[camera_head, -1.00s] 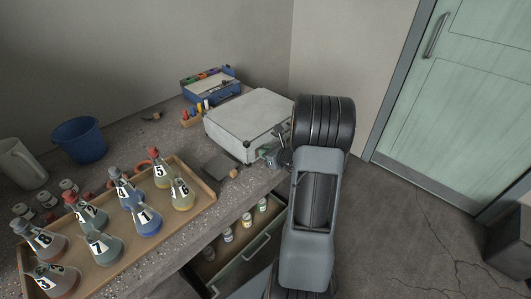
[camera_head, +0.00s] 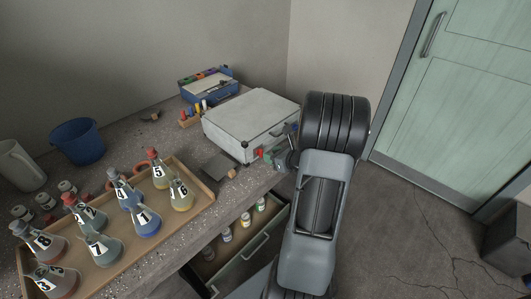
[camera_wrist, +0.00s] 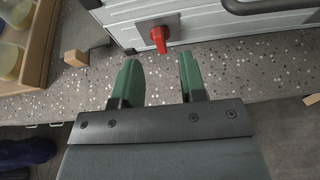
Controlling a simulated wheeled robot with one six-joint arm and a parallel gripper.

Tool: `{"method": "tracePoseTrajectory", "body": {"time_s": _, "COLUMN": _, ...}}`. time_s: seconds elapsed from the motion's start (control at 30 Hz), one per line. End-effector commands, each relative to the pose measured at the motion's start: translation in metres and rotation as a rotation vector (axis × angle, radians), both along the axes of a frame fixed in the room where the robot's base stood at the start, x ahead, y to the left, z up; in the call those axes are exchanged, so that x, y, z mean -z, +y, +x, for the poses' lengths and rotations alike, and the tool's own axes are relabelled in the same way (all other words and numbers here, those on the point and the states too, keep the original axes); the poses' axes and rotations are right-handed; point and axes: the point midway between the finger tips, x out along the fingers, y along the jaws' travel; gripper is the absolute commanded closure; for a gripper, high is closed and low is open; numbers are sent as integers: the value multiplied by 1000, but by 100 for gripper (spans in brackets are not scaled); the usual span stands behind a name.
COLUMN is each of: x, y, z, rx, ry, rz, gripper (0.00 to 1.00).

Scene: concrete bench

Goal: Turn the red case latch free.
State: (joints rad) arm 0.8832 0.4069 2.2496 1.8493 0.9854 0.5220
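The red latch (camera_wrist: 159,38) sits on a grey plate on the front face of the white case (camera_head: 250,115). In the wrist view it stands ahead of my gripper (camera_wrist: 160,80), a little beyond the fingertips and roughly centred between them. The gripper's two green fingers are apart with nothing between them but a view of the bench top. In the head view the red latch (camera_head: 260,153) shows small at the case's near side, and my gripper (camera_head: 271,156) is close to it, partly hidden by my arm.
A dark handle (camera_wrist: 270,5) is on the case front, right of the latch. Small wooden blocks (camera_wrist: 76,58) lie on the bench. A wooden tray of numbered flasks (camera_head: 200,205) stands to the left. An open drawer (camera_head: 240,250) with jars is below the bench edge.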

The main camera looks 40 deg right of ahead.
Motion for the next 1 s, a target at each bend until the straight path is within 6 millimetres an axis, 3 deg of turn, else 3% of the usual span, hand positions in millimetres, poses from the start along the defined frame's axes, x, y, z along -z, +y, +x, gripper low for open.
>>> {"method": "tracePoseTrajectory", "body": {"time_s": 0.2, "x": -19, "y": -8, "z": -41, "rx": 6, "ry": 1, "rz": 1, "gripper": 62}}
{"method": "tracePoseTrajectory", "body": {"time_s": 0.43, "x": -30, "y": -12, "z": -70, "rx": 2, "ry": 0, "rz": 0, "gripper": 62}}
{"method": "tracePoseTrajectory", "body": {"time_s": 0.63, "x": -34, "y": -13, "z": -80, "rx": 0, "ry": 1, "rz": 1, "gripper": 62}}
{"method": "tracePoseTrajectory", "body": {"time_s": 1.0, "x": -34, "y": -13, "z": -82, "rx": 0, "ry": 1, "rz": 2, "gripper": 62}}
